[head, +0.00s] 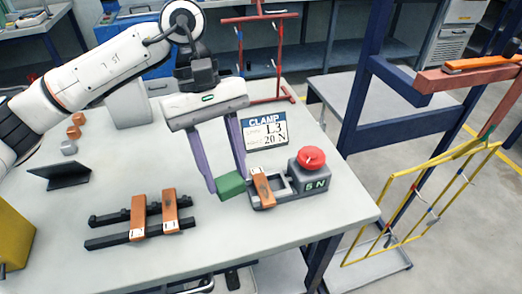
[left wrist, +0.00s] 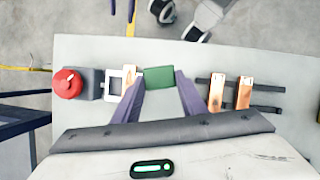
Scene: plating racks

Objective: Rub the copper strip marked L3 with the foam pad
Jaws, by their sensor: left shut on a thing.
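My left gripper (head: 229,182) is shut on a green foam pad (head: 231,186), just above or at the table; contact below cannot be told. In the left wrist view the pad (left wrist: 159,78) sits between the purple fingers. Immediately right of the pad in the head view, a copper strip (head: 264,191) lies across a grey clamp fixture (head: 284,184). Its small white tag is too small to read. A sign (head: 265,131) behind the fixture reads CLAMP L3 20 N. Two more tagged copper strips (head: 138,214) (head: 170,207) lie across dark rails (head: 108,240). My right gripper is not in view.
A red button (head: 311,157) tops the fixture's block, marked 5 N. A red rack stand (head: 279,60) stands behind. A dark angled plate (head: 60,174), small blocks (head: 74,132) and a yellow box (head: 12,238) are at left.

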